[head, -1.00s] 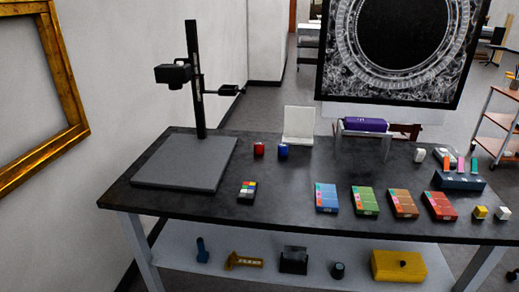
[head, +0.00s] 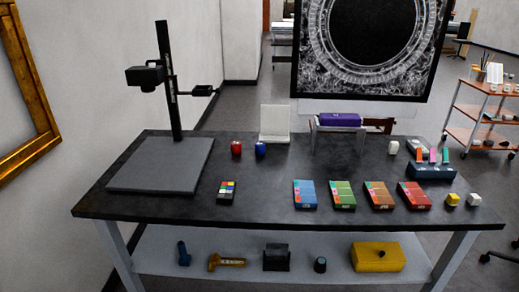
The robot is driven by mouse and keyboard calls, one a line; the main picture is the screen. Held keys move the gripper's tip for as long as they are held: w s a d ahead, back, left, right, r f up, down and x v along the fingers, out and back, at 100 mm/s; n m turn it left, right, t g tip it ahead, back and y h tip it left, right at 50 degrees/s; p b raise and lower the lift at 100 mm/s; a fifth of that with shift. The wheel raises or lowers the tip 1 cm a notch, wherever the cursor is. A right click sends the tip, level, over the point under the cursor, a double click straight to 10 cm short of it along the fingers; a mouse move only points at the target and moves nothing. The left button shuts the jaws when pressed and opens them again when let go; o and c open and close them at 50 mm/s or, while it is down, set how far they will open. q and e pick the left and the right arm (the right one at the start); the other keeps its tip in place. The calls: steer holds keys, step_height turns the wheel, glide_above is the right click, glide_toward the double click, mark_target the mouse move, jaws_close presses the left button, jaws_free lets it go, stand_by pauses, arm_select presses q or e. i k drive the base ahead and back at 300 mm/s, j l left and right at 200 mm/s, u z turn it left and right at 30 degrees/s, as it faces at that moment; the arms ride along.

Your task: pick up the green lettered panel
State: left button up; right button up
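The green lettered panel (head: 342,195) lies flat on the black tabletop, in a row of similar panels. A blue panel (head: 305,194) is to its left. An orange-brown panel (head: 379,196) and a red panel (head: 414,196) are to its right. Small gaps separate them. The lettering is too small to read. Neither of my grippers shows in the head view.
The black table (head: 270,213) has a copy stand (head: 160,165) at left, a colour chart (head: 227,190), red (head: 236,148) and blue (head: 260,150) small objects, a purple roll (head: 339,119) on a stand, and a blue holder (head: 430,172) at right. The front strip is clear.

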mark_target(342, 194)
steer(key=i+j, duration=0.1)
steer(key=j, duration=0.15)
steer(key=i+j, duration=0.15)
steer(key=z, duration=1.65)
